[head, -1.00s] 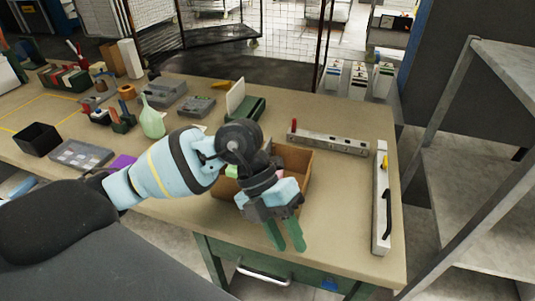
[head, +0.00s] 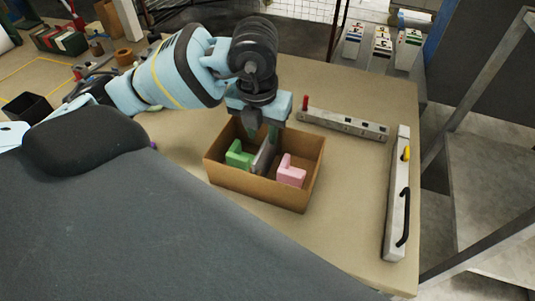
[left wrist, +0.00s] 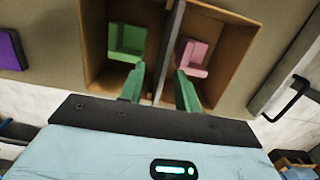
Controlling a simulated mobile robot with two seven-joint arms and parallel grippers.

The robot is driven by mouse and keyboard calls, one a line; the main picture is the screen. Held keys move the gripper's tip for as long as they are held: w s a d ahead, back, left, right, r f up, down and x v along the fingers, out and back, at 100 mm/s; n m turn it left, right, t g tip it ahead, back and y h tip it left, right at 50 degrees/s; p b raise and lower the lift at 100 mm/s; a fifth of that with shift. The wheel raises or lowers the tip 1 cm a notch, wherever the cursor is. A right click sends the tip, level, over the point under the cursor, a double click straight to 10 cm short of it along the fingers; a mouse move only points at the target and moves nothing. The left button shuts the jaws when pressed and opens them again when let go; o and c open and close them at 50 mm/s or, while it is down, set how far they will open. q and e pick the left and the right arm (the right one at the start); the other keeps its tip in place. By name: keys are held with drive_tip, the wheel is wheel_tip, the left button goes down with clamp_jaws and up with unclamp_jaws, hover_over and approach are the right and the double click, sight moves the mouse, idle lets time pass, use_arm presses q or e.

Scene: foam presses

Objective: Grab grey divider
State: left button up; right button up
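A grey divider (head: 264,158) stands upright in an open cardboard box (head: 256,193), splitting it into two compartments. A green foam piece (head: 237,156) lies in the left compartment and a pink foam piece (head: 291,172) in the right one. My left gripper (head: 262,131) points down over the back part of the box. In the left wrist view my left gripper (left wrist: 160,88) is open, with its green fingers on either side of the divider (left wrist: 169,50). I cannot tell whether either finger touches it. My right gripper is not in view.
A grey level-like bar (head: 345,125) lies behind the box. A longer bar with a black handle (head: 398,200) lies along the table's right edge. A black bin (head: 27,108) stands at the far left. The tabletop (head: 345,200) right of the box is clear.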

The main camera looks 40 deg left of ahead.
sight(266, 139)
use_arm(q)
drive_tip(key=shift+w+d+f, duration=0.1)
drive_tip(key=shift+w+f, duration=0.1)
drive_tip(key=shift+f, duration=0.75)
drive_tip(key=shift+w+f, duration=0.25)
drive_tip(key=shift+f, duration=0.65)
drive_tip(key=shift+w+d+f, duration=0.1)
drive_tip(key=shift+w+f, duration=0.1)
drive_tip(key=shift+f, duration=0.75)
drive_tip(key=shift+c, duration=0.3)
clamp_jaws()
